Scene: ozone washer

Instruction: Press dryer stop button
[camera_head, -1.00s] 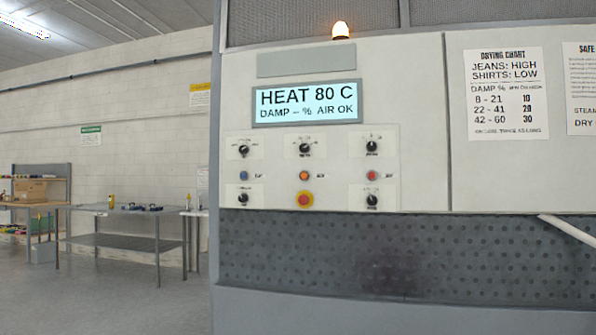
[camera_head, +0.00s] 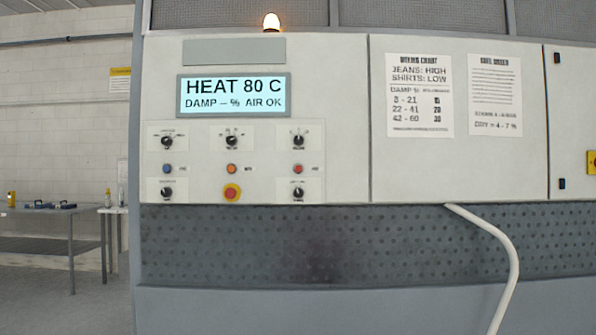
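The dryer control panel (camera_head: 270,160) is on the left part of the white machine front. Its display (camera_head: 233,96) reads HEAT 80 C, DAMP -- % AIR OK. Below it is a row of small buttons: blue (camera_head: 168,169), orange (camera_head: 231,169) and red (camera_head: 298,169). Black knobs are above and below. The small button labels are too blurred to read, so I cannot tell which says stop. My gripper is not in view.
An amber lamp (camera_head: 271,22) glows on top of the machine. A white curved pipe (camera_head: 505,250) stands out in front at the right. A drying chart (camera_head: 419,95) hangs on the front. A metal table (camera_head: 70,220) is at the left, with open floor by it.

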